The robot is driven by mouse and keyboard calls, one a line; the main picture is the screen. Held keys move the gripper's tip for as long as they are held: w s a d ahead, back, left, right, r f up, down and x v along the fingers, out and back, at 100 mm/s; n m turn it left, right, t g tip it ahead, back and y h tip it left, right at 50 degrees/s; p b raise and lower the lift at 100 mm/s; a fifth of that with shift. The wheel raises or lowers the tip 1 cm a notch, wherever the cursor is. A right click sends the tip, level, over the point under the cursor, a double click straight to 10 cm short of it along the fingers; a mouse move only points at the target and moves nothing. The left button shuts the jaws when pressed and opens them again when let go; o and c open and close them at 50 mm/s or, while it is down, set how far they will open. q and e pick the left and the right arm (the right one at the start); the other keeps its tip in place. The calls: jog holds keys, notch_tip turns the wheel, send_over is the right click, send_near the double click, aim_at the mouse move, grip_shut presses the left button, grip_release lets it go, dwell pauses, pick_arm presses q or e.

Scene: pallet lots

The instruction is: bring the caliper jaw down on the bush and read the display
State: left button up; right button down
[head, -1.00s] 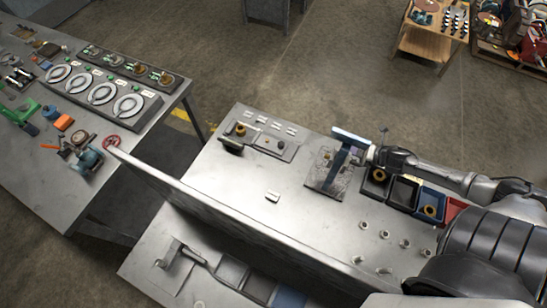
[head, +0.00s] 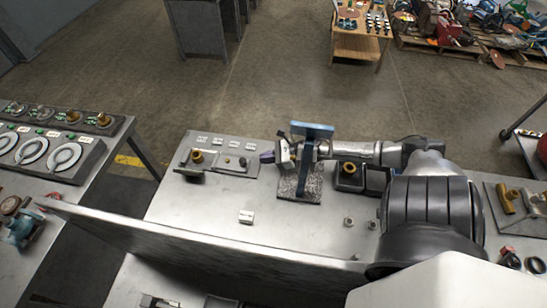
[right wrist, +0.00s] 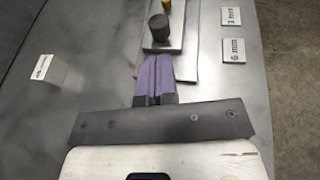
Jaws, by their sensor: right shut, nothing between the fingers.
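My right gripper (head: 266,157) is shut and empty, its purple fingers together. It hangs beside an upright stand with a blue top bar (head: 312,130) on a speckled plate (head: 299,190). I cannot tell for sure whether this stand is the caliper; no readable display shows. The fingers (right wrist: 154,76) point toward a grey fixture plate (right wrist: 187,40) with a dark cylinder (right wrist: 158,27), apart from the fingertips in the picture. In the head view, a brass bush (head: 197,157) sits at the left of that fixture plate. Another brass ring (head: 348,167) is in a dark bin. My left gripper is out of view.
Small label blocks (head: 218,141) stand behind the fixture, and a white block (head: 246,216) lies on the steel table (head: 190,220). A long raised metal panel (head: 190,241) runs along the table's front. The table's middle left is clear.

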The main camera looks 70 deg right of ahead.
aim_at(255, 166)
jog(key=x, duration=0.4)
jog(key=shift+w, duration=0.1)
jog(key=shift+w+a+f, duration=0.1)
jog(key=shift+w+a, duration=0.05)
